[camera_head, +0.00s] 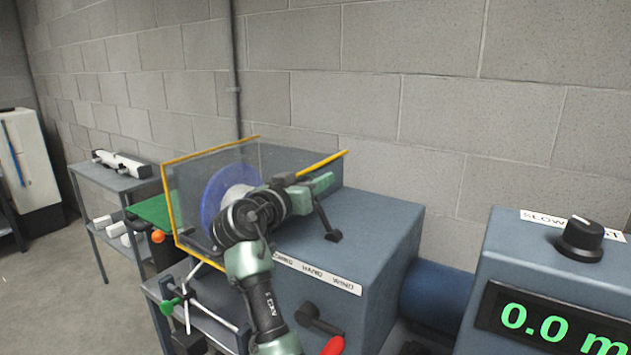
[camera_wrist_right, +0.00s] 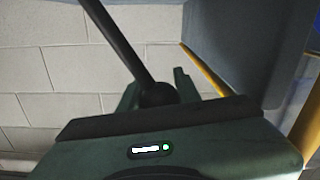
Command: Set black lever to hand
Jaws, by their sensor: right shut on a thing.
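The black lever (camera_head: 322,217) stands on top of the blue-grey machine box (camera_head: 375,225). Its foot is behind the label strip (camera_head: 318,273), where HAND and WIND can be read; the word at the left end is partly hidden by my arm. The lever rises from its foot and leans up and left to my right gripper (camera_head: 318,184). In the right wrist view the lever's black rod (camera_wrist_right: 117,40) ends in a dark knob between the fingers of my right gripper (camera_wrist_right: 155,92), which is shut on it. My left gripper is not in view.
A clear guard with yellow edges (camera_head: 170,205) surrounds a blue disc (camera_head: 212,192) beside my right arm. A black crank (camera_head: 318,320) and red handle (camera_head: 333,346) are on the box front. A console (camera_head: 550,265) with knob (camera_head: 580,238) and 0.0 display stands right.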

